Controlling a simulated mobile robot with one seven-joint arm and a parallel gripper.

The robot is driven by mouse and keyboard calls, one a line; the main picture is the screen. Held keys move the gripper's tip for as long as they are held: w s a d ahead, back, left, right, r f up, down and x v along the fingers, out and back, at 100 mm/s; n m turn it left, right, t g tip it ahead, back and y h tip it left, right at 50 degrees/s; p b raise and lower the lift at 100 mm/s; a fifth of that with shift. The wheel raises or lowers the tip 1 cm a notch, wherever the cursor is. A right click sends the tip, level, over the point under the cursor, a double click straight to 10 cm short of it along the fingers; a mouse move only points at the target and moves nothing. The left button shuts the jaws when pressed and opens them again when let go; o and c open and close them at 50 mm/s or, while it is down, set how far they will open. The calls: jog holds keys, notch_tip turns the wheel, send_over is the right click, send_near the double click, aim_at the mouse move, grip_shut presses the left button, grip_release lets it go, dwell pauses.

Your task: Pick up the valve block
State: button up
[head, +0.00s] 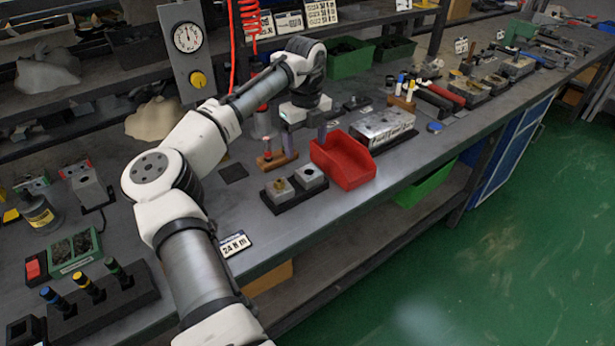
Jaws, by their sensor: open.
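Two small grey metal valve blocks sit side by side on a low black tray (297,201) near the front edge of the bench. The left valve block (280,192) has a brass-coloured round fitting on top. The right valve block (309,177) has a darker round top. My gripper (306,138) hangs above the bench, behind and apart from both blocks. It is open and I see nothing between its fingers. The fingers are small in the picture and partly hard to make out.
A red bin (343,162) stands just right of the blocks. A wooden stand (276,160) stands behind them. A large silver block (384,127) lies further right. A label plate (235,244) lies at the front edge. A gauge panel (187,45) rises behind my arm.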

aim_at(309, 168)
notch_tip(309, 168, down, 4)
jog(key=shift+r, duration=0.25)
jog(key=shift+s+d+f+p, duration=0.15)
jog(key=shift+f+p, duration=0.4)
jog(key=shift+f, duration=0.85)
jog(key=shift+w+d+f+p, duration=0.1)
jog(key=shift+d+f+p, duration=0.3)
jog(key=shift+f, duration=0.95)
jog(key=shift+a, duration=0.15)
jog(key=c, duration=1.1)
jog(key=shift+c, duration=0.8)
jog(key=shift+r, duration=0.15)
